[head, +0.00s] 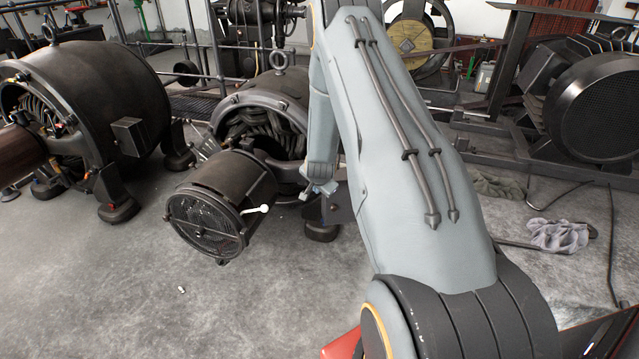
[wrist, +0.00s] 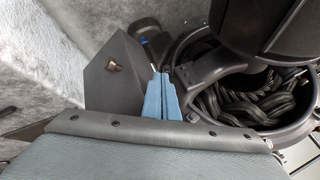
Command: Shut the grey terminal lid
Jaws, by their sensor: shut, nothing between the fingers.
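A dark grey box-like part (wrist: 112,82) with a small brown knob on its face shows in the wrist view, left of my gripper (wrist: 161,76). It looks like the terminal lid or its box, but I cannot tell how far the lid is open. The blue fingers are shut and empty, close beside its right edge; I cannot tell whether they touch it. In the head view my gripper (head: 321,190) is beside the middle dynamo (head: 262,100), and a dark part (head: 339,208) shows just below it. My arm hides most of that side.
The dynamo's open end with black windings (wrist: 245,105) is right of the fingers. Another dynamo (head: 90,85) is at left. A grey rag (head: 560,235) lies right. The front-left floor is mostly clear.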

